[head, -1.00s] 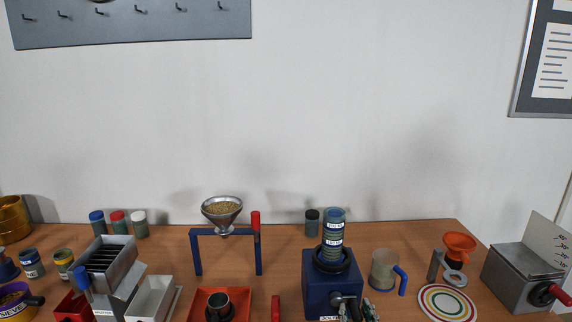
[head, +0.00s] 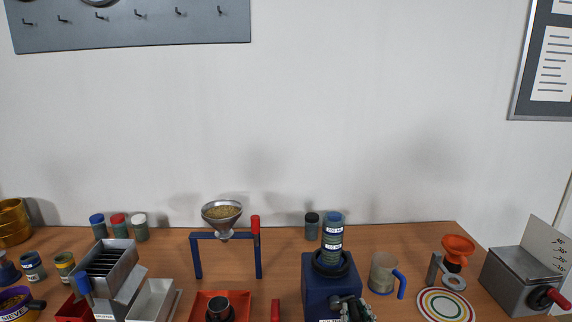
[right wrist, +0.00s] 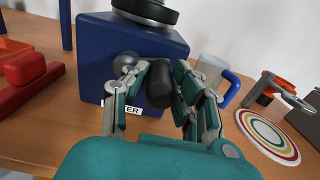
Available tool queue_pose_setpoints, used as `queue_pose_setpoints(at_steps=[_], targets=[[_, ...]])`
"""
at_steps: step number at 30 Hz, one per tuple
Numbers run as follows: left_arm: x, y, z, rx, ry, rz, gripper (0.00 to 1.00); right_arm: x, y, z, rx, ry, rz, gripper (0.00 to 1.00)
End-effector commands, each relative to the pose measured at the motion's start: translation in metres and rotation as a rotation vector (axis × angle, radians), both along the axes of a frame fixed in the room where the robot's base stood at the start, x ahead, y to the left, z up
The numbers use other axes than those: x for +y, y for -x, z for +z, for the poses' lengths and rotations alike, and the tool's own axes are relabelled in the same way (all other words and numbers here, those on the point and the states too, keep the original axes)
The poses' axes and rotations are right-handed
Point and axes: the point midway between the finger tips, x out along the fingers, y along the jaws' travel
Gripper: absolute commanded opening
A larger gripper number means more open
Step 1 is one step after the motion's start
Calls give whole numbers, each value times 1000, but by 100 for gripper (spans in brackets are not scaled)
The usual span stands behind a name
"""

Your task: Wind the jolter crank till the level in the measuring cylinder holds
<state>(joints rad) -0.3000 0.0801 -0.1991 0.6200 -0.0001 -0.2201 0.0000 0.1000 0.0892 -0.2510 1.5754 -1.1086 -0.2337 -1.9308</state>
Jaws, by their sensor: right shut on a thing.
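The jolter is a dark blue box (head: 318,285) near the table's front edge. The measuring cylinder (head: 332,237) stands upright on top, in a black ring (head: 332,264). It has white labels and a blue top; its fill level is too small to read. My right gripper (head: 354,309) is at the front of the jolter. In the right wrist view its fingers are closed around the black crank handle (right wrist: 160,84), beside a round metal hub (right wrist: 125,63) on the blue face. The fingers hide much of the crank. My left gripper is not in view.
A mug with a blue handle (head: 383,274) stands close to the right of the jolter. A blue stand with a funnel (head: 222,212) is at left.

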Motion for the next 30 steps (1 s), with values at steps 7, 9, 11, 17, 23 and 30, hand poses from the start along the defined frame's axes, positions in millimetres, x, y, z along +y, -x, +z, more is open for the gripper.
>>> queue_pose_setpoints(at_steps=[7, 9, 11, 17, 23, 30], targets=[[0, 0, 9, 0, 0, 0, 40, 3, 0, 11, -4, -1, 3, 0], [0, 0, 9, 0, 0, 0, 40, 3, 0, 11, -4, 0, 3, 0], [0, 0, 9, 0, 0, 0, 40, 3, 0, 11, -4, 0, 3, 0], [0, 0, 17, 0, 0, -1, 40, 12, 0, 21, -4, -2, 4, 0], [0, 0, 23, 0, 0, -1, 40, 22, 1, 27, -3, -2, 4, 0], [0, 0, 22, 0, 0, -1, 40, 22, 1, 26, -3, -1, 4, 0]])
